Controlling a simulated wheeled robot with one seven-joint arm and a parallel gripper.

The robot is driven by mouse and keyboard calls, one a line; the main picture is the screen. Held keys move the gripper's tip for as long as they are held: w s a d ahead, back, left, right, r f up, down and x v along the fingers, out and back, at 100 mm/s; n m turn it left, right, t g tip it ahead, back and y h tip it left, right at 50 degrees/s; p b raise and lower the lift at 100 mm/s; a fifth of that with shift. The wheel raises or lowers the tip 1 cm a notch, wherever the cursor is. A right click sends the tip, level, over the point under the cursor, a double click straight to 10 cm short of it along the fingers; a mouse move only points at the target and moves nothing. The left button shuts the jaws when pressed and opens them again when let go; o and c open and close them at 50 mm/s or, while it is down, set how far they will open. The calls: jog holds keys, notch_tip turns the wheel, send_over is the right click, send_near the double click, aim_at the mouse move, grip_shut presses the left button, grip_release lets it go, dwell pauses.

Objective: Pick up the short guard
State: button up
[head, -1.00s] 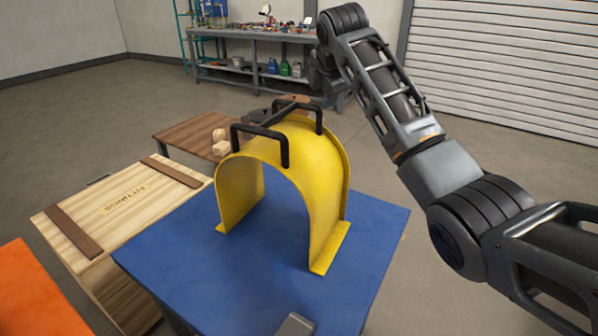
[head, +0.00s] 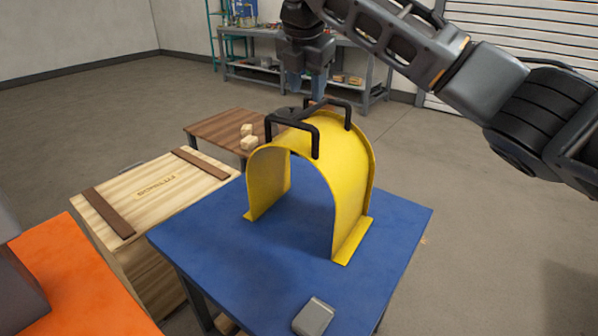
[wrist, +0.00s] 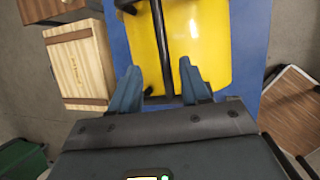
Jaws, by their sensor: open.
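The short guard (head: 345,165) is a yellow arched cover standing upright on a blue table (head: 215,255). Black handle bars (head: 292,122) rise from its top, with a dark bar running between the two handles. My gripper (head: 305,88) is above and behind the guard's top in the head view, its tips partly lost behind the handles. In the wrist view my gripper (wrist: 160,80) is open, with a finger on each side of a black bar (wrist: 163,50) above the yellow guard (wrist: 200,45). I cannot tell how far the fingers are from the bar in height.
A grey block (head: 313,317) lies at the table's front edge. A wooden crate (head: 150,195) stands left of the table, and an orange surface (head: 75,280) is nearer left. A brown table (head: 215,132) with small wooden blocks (head: 248,140) is behind. Open floor is on the right.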

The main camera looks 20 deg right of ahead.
aim_at(310, 108)
jog(key=x, duration=0.2)
jog(key=shift+w+f, duration=0.1)
jog(key=shift+f, duration=0.2)
jog(key=shift+d+x, duration=0.15)
jog(key=shift+x, duration=1.05)
jog(key=shift+d+x, duration=0.15)
jog(key=shift+x, duration=1.1)
jog(key=shift+f+p, duration=0.25)
jog(key=shift+p, duration=0.3)
jog(key=shift+c, duration=0.2)
grip_shut()
jog(key=shift+r, duration=0.1)
